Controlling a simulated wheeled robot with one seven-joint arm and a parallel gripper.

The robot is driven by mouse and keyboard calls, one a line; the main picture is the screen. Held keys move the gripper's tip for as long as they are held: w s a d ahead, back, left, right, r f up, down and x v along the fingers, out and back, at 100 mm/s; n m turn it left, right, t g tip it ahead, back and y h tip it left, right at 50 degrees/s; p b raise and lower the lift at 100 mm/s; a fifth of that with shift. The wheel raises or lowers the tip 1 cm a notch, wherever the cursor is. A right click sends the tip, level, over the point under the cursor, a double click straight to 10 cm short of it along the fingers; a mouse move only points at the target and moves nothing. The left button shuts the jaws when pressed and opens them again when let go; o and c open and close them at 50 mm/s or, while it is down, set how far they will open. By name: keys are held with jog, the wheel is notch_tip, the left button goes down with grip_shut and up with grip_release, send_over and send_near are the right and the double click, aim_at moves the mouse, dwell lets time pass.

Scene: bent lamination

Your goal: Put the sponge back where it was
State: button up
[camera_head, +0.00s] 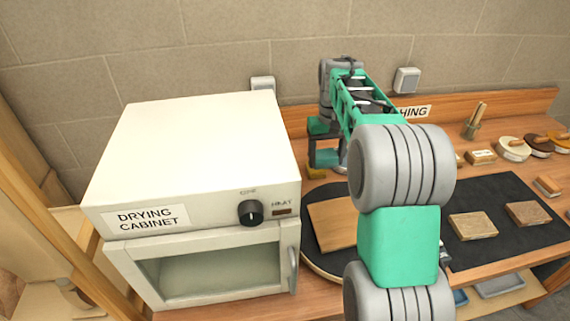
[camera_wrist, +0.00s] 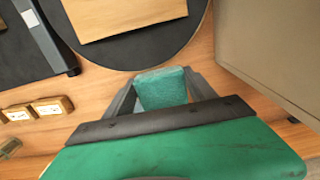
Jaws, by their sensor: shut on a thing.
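My gripper (camera_wrist: 162,92) is shut on a green sponge (camera_wrist: 162,88), which sits between its two fingers in the wrist view. In the head view my gripper (camera_head: 326,155) is behind the right rear of the drying cabinet, near the back of the bench. A small yellow patch just below it there may be the sponge's other face. The bench's bare wood (camera_wrist: 95,85) shows around the sponge in the wrist view. I cannot tell whether the sponge touches it.
The drying cabinet (camera_head: 190,160) stands close on the left, its door shut. A dark round plate (camera_wrist: 150,50) with a wooden board (camera_wrist: 120,12) is beside the sponge. Wooden blocks (camera_head: 474,225) lie on a dark mat (camera_head: 495,192) at right. My arm hides the bench's middle.

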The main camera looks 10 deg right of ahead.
jog(key=w+a+f+p, duration=0.1)
jog(key=w+a+f, duration=0.1)
jog(key=w+f, duration=0.1)
jog(key=w+a+f+p, duration=0.2)
jog(key=w+a+f, duration=0.1)
jog(key=w, duration=0.1)
jog(key=w+a+f+p, duration=0.2)
jog(key=w+a+f, duration=0.1)
jog(key=shift+w, duration=0.2)
jog(key=shift+w+a+f+p, duration=0.2)
jog(key=shift+f+p, duration=0.4)
jog(key=shift+p, duration=0.15)
notch_tip(320, 180, down, 3)
jog(key=shift+r+p, duration=0.2)
jog(key=shift+p, duration=0.4)
jog(key=shift+f+b, duration=0.2)
jog(key=shift+b, duration=0.1)
jog(key=o, duration=1.2)
jog(key=shift+r, duration=0.15)
notch_tip(320, 180, up, 12)
jog(key=b, duration=0.3)
